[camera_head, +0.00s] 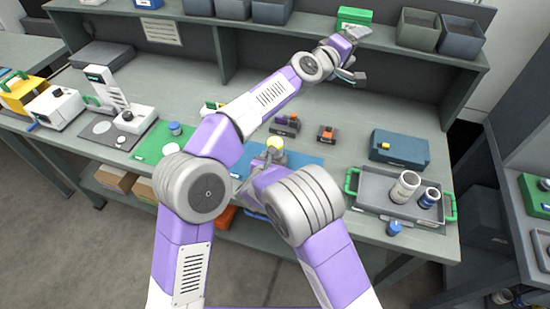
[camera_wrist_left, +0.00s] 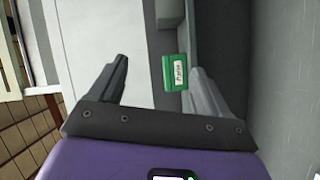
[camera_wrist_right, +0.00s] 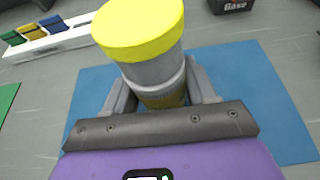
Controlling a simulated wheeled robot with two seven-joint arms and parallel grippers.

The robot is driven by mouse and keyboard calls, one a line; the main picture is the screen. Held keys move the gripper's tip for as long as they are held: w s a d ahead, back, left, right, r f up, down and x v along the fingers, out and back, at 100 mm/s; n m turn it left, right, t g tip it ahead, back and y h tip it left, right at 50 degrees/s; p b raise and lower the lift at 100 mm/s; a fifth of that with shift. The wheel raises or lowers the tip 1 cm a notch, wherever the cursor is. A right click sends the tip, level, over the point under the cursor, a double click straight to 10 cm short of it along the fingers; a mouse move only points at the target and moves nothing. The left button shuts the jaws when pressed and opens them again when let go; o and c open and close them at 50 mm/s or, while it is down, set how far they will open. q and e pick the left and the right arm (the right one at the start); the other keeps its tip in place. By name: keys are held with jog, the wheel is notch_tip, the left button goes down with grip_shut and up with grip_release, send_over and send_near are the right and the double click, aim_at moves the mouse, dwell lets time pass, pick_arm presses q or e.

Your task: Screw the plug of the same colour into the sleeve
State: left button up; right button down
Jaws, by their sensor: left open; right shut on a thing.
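My right gripper (camera_wrist_right: 160,90) is shut on a grey cylinder with a wide yellow top (camera_wrist_right: 140,30). It holds the cylinder upright over the blue mat (camera_wrist_right: 255,75); whether the yellow top is a separate plug is unclear. The yellow top also shows in the head view (camera_head: 275,143). My left gripper (camera_head: 353,55) is open and empty, high by the back shelf. A blue plug (camera_head: 175,128) is on the green mat (camera_head: 150,150). A pale sleeve (camera_head: 404,187) and a blue-banded one (camera_head: 429,198) stand in the grey tray (camera_head: 375,185). Another blue piece (camera_head: 394,228) lies at the tray's front edge.
A green box (camera_head: 354,16) and grey bins (camera_head: 418,28) sit on the shelf near my left gripper. Small holders with purple and orange tops (camera_head: 327,134) stand behind the mat. A blue case (camera_head: 399,148) stands behind the tray. White machines (camera_head: 130,120) occupy the left.

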pick_arm(q)
jog(key=s+f+m+g+y, duration=0.1)
jog(key=s+f+m+g, duration=0.3)
jog(key=f, duration=0.1)
jog(key=g+y, duration=0.5)
jog(key=y, duration=0.7)
send_near(275, 143)
jog(key=r, duration=0.1)
jog(key=shift+s+a+r+m, duration=0.15)
jog(key=shift+s+a+m, duration=0.05)
jog(key=shift+s+m, duration=0.1)
jog(key=x, duration=1.2)
jog(key=shift+w+d, duration=0.15)
jog(key=shift+d, duration=0.1)
jog(key=c, duration=1.2)
